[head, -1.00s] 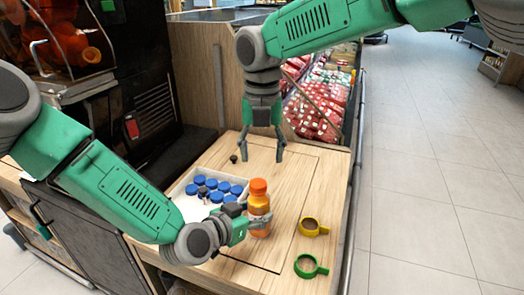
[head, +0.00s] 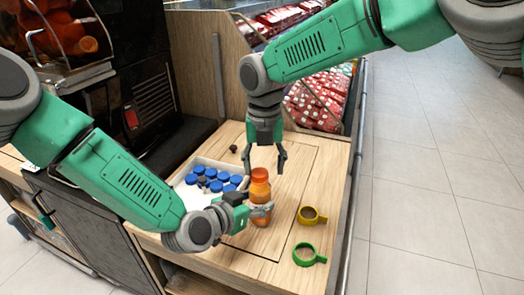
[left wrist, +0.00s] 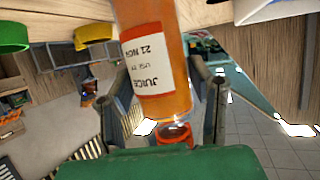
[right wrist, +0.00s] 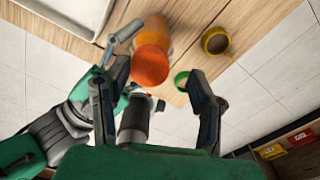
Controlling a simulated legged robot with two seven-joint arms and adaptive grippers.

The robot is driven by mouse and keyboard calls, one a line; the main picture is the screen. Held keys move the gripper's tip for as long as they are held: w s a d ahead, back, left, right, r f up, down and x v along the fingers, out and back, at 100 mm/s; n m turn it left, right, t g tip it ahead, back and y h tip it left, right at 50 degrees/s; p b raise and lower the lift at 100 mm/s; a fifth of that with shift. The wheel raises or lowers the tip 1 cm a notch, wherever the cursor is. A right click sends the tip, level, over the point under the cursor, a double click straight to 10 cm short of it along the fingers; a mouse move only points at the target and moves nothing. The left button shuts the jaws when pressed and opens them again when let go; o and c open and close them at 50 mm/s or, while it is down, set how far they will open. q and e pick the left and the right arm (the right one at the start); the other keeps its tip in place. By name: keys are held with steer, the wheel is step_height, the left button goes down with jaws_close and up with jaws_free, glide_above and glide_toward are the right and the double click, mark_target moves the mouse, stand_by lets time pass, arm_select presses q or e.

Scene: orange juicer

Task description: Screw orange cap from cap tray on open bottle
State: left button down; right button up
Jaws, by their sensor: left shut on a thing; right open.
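An orange juice bottle (head: 260,200) stands upright on the table with an orange cap (head: 259,174) on top; how tightly the cap sits cannot be told. My left gripper (head: 262,209) is shut around the bottle's body from the left. The left wrist view shows the bottle's label (left wrist: 150,70) between the fingers and the cap (left wrist: 175,132) at its lower end. My right gripper (head: 265,166) is open and points down close above the cap. In the right wrist view the cap (right wrist: 150,67) lies between the spread fingers. The white cap tray (head: 187,178) holds several blue caps (head: 210,180).
A yellow ring with a handle (head: 311,215) and a green one (head: 308,254) lie right of the bottle. A small dark knob-like object (head: 233,148) is behind the tray.

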steer(key=shift+s+f, duration=0.1)
steer(key=shift+f, duration=0.7)
